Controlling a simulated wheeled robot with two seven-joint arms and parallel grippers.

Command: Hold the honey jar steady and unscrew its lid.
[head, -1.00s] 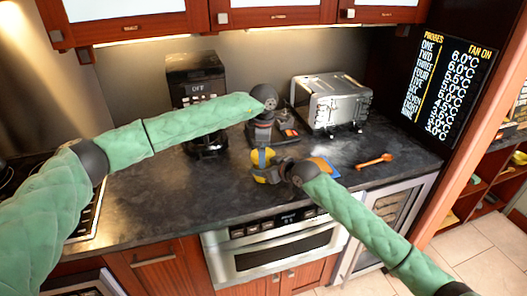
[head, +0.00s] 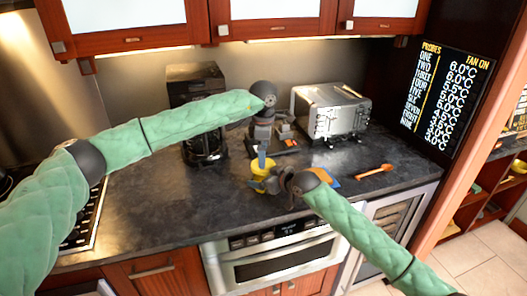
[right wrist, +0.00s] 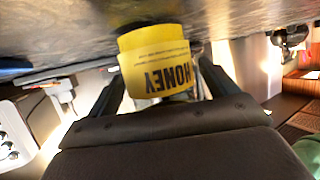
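The yellow honey jar (head: 264,166) stands on the dark counter and also shows in the right wrist view (right wrist: 155,62) with its HONEY label. My right gripper (head: 264,186) reaches it from the front right, low on the jar. In the right wrist view its two dark fingers lie on either side of the jar and look spread; contact is unclear. My left gripper (head: 262,152) points down from above at the top of the jar, with a bluish finger in front of it. Its other finger and the lid are hidden, so its grip is unclear.
A coffee maker (head: 202,150) and a silver toaster oven (head: 330,110) stand at the back. An orange spoon (head: 375,170) and a blue-and-orange flat item (head: 324,170) lie to the right. A microwave drawer (head: 275,260) is below the counter edge. The counter left of the jar is clear.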

